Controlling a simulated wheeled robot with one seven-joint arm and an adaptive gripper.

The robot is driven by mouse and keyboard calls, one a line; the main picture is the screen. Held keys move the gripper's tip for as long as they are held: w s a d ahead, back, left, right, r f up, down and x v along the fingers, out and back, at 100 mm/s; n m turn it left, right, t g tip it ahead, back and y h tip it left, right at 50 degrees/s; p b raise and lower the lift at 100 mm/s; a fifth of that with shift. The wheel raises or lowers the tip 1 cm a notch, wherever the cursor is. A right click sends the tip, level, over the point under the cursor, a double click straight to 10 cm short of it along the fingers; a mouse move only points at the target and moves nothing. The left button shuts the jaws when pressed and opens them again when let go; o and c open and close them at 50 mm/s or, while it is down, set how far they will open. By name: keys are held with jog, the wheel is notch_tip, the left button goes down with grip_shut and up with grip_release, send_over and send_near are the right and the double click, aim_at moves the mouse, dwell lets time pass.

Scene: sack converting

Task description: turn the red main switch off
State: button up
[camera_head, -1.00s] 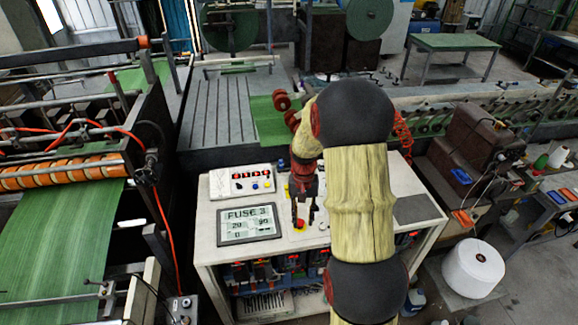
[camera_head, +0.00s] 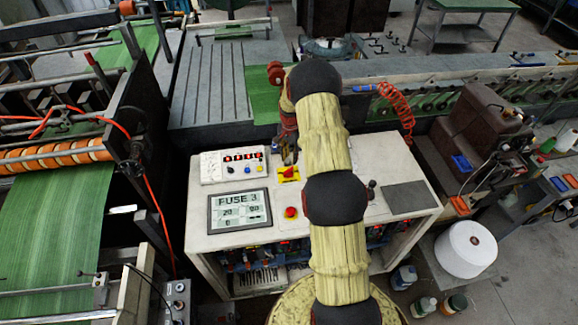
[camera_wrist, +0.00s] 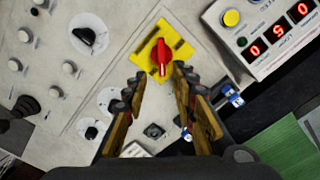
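The red main switch (camera_wrist: 163,52) is a red rotary knob on a yellow plate on the console's top panel. In the head view the red knob on its yellow plate (camera_head: 288,173) sits right of the small display box. My gripper (camera_wrist: 160,82) is open, its two fingers pointing at the knob from either side of its lower end in the wrist view. No contact shows. In the head view my gripper (camera_head: 289,157) is just behind and above the yellow plate, partly hidden by my arm.
A box with red digits (camera_wrist: 280,37) stands beside the switch. Black knobs (camera_wrist: 88,38) lie on the panel's left in the wrist view.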

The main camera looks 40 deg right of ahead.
aim_at(289, 169)
jog(key=shift+w+a+f+p, duration=0.1)
jog(key=shift+f+p, duration=0.35)
jog(key=shift+f, duration=1.45)
jog(key=shift+w+a+f+p, duration=0.1)
jog(key=shift+f+p, duration=0.3)
jog(key=shift+f, duration=1.5)
jog(key=c, duration=0.4)
grip_shut()
